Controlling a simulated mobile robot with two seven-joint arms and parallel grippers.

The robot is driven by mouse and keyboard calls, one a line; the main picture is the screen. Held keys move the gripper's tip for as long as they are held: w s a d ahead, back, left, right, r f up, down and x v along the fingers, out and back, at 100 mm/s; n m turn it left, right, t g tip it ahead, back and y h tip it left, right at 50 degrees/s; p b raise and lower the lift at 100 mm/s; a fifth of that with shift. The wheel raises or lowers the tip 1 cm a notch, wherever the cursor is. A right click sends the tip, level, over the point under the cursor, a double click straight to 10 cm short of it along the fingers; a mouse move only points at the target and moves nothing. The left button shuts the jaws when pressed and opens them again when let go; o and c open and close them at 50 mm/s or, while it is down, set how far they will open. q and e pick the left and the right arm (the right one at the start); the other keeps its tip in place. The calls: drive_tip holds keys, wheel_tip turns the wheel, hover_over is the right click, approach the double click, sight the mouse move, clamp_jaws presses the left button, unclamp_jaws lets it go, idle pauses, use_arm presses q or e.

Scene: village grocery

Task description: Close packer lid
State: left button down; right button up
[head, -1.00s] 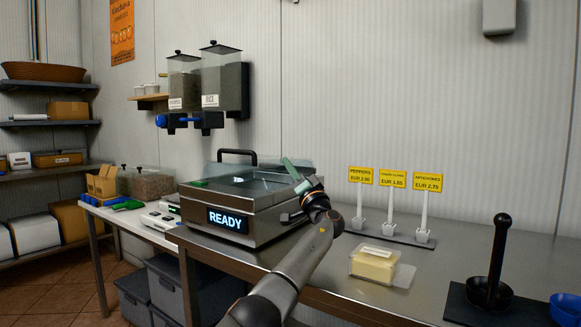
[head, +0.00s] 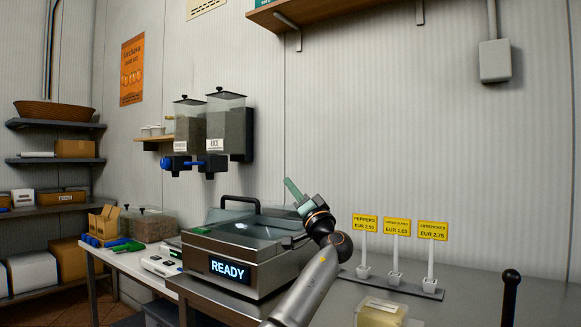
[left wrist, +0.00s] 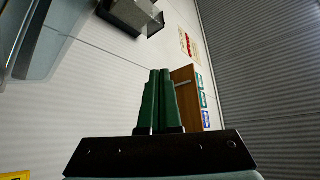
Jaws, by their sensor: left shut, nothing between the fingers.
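The packer (head: 235,268) is a steel box with a lit READY display, standing on the steel counter. Its clear lid (head: 238,228) has a dark handle (head: 240,201) at the far side, standing above the body. I cannot tell exactly how far the lid is raised. My left gripper (head: 289,183) is above the packer's right rear side, its green fingers pointing up and left, apart from the handle. In the left wrist view the fingers (left wrist: 158,75) are together and empty. My right gripper is not in view.
Two wall dispensers (head: 213,135) hang behind the packer. Price signs on stands (head: 396,257) and a tub (head: 380,312) are on the counter to the right. A side table (head: 128,262) with a scale and tubs is at left. A shelf (head: 325,12) hangs high up.

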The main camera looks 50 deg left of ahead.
use_arm(q)
drive_tip(key=s+d+r, duration=0.5)
drive_tip(key=s+d, duration=0.1)
drive_tip(key=d, duration=0.1)
drive_tip(key=shift+s+d+p, duration=0.2)
drive_tip(key=shift+d+p, duration=0.1)
drive_tip(key=shift+p, duration=0.05)
